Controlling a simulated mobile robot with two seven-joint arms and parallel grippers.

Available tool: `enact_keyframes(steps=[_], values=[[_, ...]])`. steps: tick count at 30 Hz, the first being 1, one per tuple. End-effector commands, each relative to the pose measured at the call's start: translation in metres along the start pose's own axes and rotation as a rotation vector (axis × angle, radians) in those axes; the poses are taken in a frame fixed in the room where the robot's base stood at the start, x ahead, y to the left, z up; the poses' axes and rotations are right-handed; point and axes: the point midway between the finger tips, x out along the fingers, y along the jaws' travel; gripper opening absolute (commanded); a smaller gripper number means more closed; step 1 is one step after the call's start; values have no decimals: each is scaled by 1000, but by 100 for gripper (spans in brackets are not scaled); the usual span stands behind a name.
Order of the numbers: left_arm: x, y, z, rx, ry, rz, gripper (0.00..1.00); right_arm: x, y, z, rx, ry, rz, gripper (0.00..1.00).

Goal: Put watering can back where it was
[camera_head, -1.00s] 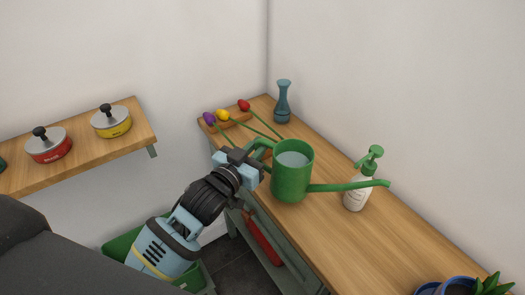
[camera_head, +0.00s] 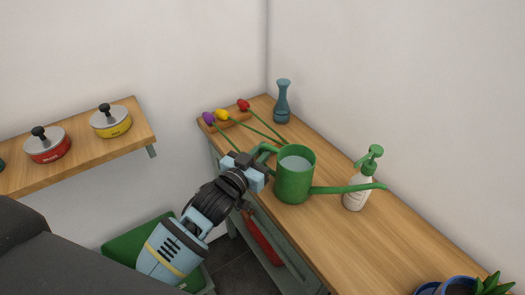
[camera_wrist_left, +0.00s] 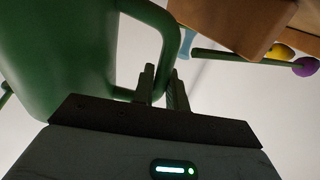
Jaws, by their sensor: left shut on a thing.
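The green watering can (camera_head: 294,182) is upright at the wooden table, with its spout (camera_head: 350,188) pointing right in the head view. Water or a pale liquid shows in its open top. My left gripper (camera_head: 262,168) is shut on the can's handle, on the can's left side. In the left wrist view the can's body (camera_wrist_left: 60,60) fills the left, and the handle (camera_wrist_left: 172,50) runs down to the gripper's fingers (camera_wrist_left: 163,90). I cannot tell whether the can's base touches the tabletop. My right gripper is not in view.
A blue vase (camera_head: 282,103) stands at the far corner. Red, yellow and purple tulips (camera_head: 222,115) lie at the table's left end. A potted plant (camera_head: 458,287) is at front right. Pots (camera_head: 47,147) sit on a shelf.

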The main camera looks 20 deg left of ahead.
Motion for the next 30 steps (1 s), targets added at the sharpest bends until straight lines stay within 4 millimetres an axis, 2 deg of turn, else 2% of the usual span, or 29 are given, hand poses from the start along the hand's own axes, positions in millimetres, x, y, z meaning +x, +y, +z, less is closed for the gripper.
enact_keyframes(steps=[4,11,12,17,27,30], values=[[0,0,-4,-4,9,1,0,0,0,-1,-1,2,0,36],[0,0,0,-4,7,1,0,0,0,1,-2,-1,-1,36],[0,0,3,0,0,0,17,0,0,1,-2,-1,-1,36],[0,0,2,0,1,0,36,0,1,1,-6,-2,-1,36],[0,0,-2,1,2,0,36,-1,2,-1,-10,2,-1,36],[-9,0,1,0,-2,0,36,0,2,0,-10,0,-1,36]])
